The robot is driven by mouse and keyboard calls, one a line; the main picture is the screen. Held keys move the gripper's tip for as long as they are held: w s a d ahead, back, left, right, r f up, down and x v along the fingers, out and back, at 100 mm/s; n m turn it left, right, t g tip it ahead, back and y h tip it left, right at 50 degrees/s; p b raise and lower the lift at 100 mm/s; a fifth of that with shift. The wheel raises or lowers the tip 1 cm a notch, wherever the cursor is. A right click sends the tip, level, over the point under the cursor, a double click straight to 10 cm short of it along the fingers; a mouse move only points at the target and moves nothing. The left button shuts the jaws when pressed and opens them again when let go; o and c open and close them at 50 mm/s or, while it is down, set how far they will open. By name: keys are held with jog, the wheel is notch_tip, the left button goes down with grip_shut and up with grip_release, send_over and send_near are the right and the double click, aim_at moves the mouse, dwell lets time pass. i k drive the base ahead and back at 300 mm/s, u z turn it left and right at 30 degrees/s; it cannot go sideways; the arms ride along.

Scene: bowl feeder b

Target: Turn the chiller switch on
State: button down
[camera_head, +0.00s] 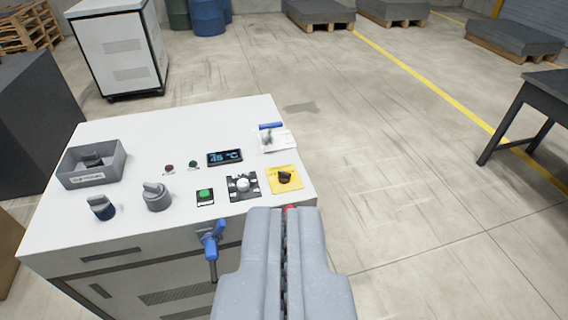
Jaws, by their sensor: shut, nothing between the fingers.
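A white cabinet (130,140) with controls on its top stands ahead of my gripper. A black rotary switch (285,177) sits on a yellow plate near the right edge. To its left are a light round knob on a black plate (243,185), a green button (204,194), a grey knob (156,196) and a dark knob with a grey top (102,207). I cannot read which one is the chiller switch. My gripper (284,210) is shut and empty at the near right edge, below the yellow plate in the picture. It partly hides something red there.
The top also holds a display (225,157), a grey labelled bin (91,164) and a blue-handled part (271,135). A blue-handled valve (212,243) juts from the front. A dark table (548,92) stands at right; the floor between is clear.

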aim_at(285, 176)
jog(key=u, duration=0.3)
jog(key=i, duration=0.95)
jog(key=z, duration=1.45)
